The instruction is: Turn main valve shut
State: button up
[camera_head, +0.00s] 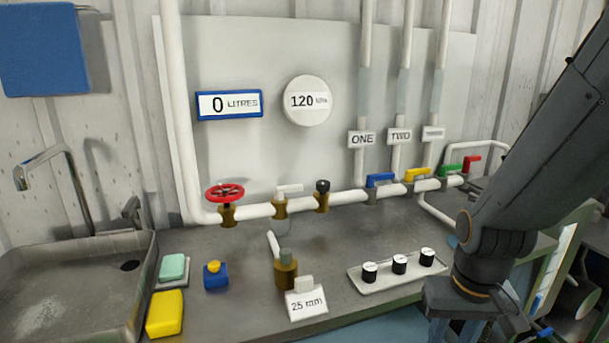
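A red handwheel valve (225,193) sits on a brass body at the left end of the white pipe run, beside the tall vertical pipe. A white-lever valve (288,190) and a black-knobbed brass fitting (322,187) follow to its right. No label marks which one is the main valve. My gripper (476,318) hangs below my dark arm at the lower right, far from the red wheel and touching none of these valves. Its fingers are dark and partly cut off by the lower edge, so their opening does not show.
Blue (380,179), yellow (416,174), green (451,169) and red (471,163) handles line the pipe at right. The display (229,104) reads 0 litres; the round gauge (307,100) reads 120. A knob tray (378,282) and "25 mm" fitting (286,270) occupy the bench front.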

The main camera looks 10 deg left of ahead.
aim_at(223, 197)
jog(key=z, duration=1)
jog(key=k, duration=0.9)
jog(key=u, duration=1.35)
jog(key=i, duration=0.2)
jog(key=u, duration=0.15)
